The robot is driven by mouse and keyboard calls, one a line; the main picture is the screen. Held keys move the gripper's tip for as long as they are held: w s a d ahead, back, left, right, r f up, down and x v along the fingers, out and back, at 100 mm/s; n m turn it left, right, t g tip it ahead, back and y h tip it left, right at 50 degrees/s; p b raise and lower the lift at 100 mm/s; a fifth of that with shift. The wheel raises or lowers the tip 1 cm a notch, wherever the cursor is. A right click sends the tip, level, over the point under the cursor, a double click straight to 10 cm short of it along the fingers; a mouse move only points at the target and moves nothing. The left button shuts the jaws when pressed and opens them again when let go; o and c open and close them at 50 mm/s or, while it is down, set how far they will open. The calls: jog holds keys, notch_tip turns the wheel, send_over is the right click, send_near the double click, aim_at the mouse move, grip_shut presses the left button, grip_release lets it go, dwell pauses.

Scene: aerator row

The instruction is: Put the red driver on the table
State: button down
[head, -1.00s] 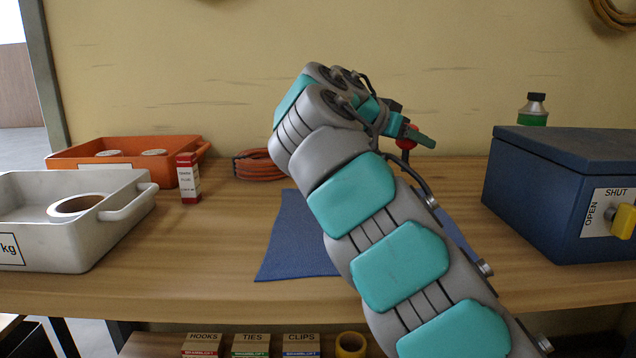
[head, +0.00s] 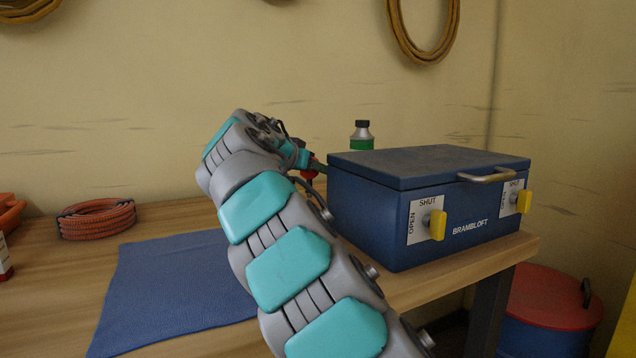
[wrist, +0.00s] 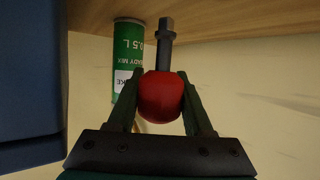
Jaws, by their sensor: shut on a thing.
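The red driver (wrist: 161,97) is in my gripper (wrist: 162,105), its round red handle between the two fingers in the wrist view. Its dark shaft points toward the wooden table (wrist: 230,14), which shows along the top of that view. I cannot tell whether the tip touches the wood. In the head view my gripper (head: 314,164) is beside the left end of the blue box, and a little of the red driver (head: 308,174) shows below it. My arm hides part of the table (head: 165,217).
The blue box (head: 380,215) stands shut at the right, with yellow knobs on its front. A green bottle (head: 362,137) stands behind it. A blue mat (head: 180,285) lies on the table, with a coiled orange hose (head: 97,220) at its left. A red-lidded bin (head: 552,300) is at the lower right.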

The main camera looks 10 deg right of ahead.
jog(key=shift+w+d+f, duration=0.1)
jog(key=shift+w+d, duration=0.25)
jog(key=shift+d, duration=0.15)
jog(key=shift+f, duration=1.75)
jog(key=shift+f, duration=0.15)
jog(key=shift+c, duration=1.5)
grip_release()
jog(key=shift+r, duration=0.2)
jog(key=b+v, duration=0.1)
jog(key=v, duration=1.1)
jog(key=shift+b, duration=0.3)
